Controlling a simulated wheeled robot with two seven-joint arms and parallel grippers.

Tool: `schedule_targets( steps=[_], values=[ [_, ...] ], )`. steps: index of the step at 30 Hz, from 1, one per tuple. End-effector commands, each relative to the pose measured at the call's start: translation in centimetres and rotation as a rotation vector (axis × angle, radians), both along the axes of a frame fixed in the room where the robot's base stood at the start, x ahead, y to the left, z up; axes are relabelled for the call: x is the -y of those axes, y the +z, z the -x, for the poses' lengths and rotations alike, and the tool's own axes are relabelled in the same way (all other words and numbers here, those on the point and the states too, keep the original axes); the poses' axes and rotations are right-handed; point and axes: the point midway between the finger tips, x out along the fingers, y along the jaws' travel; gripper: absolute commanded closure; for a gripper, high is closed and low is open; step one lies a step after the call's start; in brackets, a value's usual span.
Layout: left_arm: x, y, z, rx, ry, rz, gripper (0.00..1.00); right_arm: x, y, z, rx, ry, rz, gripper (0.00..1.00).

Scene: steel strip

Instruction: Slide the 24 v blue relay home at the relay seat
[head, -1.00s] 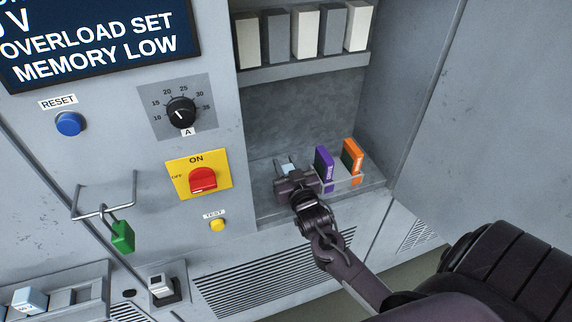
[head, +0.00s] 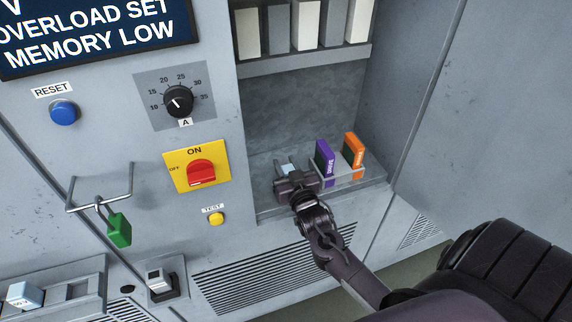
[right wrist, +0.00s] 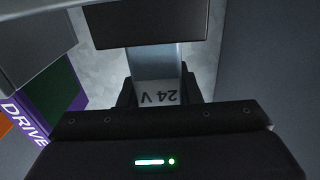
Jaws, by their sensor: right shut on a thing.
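My right gripper (head: 290,177) is at the left end of a clear-fronted holder on the lower shelf of the open cabinet bay. It is shut on the pale blue relay, whose top shows as a small light patch (head: 288,168) in the head view. In the right wrist view the relay (right wrist: 157,92) sits between the dark fingers, its "24 V" label upside down. The gripper hides most of the relay. I cannot tell which part is the relay seat. My left gripper is not in view.
A purple card (head: 324,162) and an orange card (head: 354,153) stand right of the gripper. Grey and cream modules (head: 304,27) fill the shelf above. A green padlock (head: 118,230) hangs on the left. A pale blue block (head: 25,295) sits in a rail, near a switch (head: 159,280).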

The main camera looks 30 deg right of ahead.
Motion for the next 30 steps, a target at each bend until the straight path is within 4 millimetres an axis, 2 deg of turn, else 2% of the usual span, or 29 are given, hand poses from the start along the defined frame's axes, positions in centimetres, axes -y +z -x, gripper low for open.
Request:
schedule_targets(
  steps=[6,7,12,13,23,30],
  values=[
    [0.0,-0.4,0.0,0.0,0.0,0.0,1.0,0.0,-0.6,0.0,0.001,0.0,0.0,0.93],
    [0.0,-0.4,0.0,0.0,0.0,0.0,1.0,0.0,-0.6,0.0,0.001,0.0,0.0,0.68],
    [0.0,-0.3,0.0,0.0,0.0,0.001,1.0,0.0,-0.5,0.0,0.001,0.0,0.0,0.46],
    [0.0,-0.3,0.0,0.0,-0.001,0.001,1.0,0.0,-0.5,0.0,0.001,0.0,0.0,0.44],
    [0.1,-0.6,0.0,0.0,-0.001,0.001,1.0,-0.1,-0.8,0.5,-0.002,0.0,0.0,0.44],
    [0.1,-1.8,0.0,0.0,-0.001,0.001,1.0,-1.0,-0.9,4.1,-0.002,0.0,0.0,0.44]
  ],
)
